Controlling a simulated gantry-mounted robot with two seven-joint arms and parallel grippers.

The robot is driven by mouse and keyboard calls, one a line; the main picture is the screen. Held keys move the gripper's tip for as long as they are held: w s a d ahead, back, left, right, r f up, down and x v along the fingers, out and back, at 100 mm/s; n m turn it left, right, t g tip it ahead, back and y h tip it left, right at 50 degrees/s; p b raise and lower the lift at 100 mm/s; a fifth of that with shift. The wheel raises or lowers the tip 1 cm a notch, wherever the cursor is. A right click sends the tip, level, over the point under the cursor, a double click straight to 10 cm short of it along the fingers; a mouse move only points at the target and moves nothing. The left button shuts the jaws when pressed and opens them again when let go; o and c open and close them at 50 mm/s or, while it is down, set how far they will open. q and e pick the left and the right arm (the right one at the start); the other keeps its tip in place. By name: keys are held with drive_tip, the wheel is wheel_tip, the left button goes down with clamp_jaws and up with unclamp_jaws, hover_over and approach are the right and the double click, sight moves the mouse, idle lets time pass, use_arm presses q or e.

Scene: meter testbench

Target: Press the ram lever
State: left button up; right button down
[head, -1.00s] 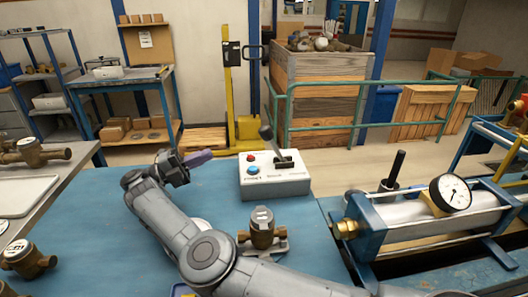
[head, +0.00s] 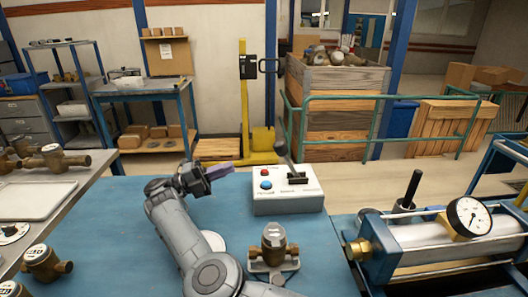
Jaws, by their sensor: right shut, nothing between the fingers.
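A white control box (head: 287,203) stands on the blue bench, with a red button (head: 266,172) and a blue button (head: 266,185) on its top left. A lever (head: 287,160) with a dark knob rises from a black slot on its top right, leaning to the left and away. My right gripper (head: 222,170) is just left of the box, apart from it, with its purple-grey fingers shut and pointing right. It holds nothing. The lever is beyond the buttons from the gripper. My left gripper is not in view.
A brass meter (head: 273,244) stands on the bench in front of the box. A blue-framed cylinder (head: 425,236) with a gauge (head: 468,216) and an upright black handle (head: 412,187) is at the right. A side table (head: 70,193) with a tray and meters is at the left.

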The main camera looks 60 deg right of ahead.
sight(288, 162)
drive_tip(key=b+x, duration=0.1)
drive_tip(key=x, duration=1)
drive_tip(key=shift+s+d, duration=0.1)
drive_tip(key=shift+s, duration=0.1)
drive_tip(key=shift+s+d, duration=0.1)
drive_tip(key=shift+d, duration=0.05)
drive_tip(key=shift+r, duration=0.1)
drive_tip(key=shift+b, duration=0.3)
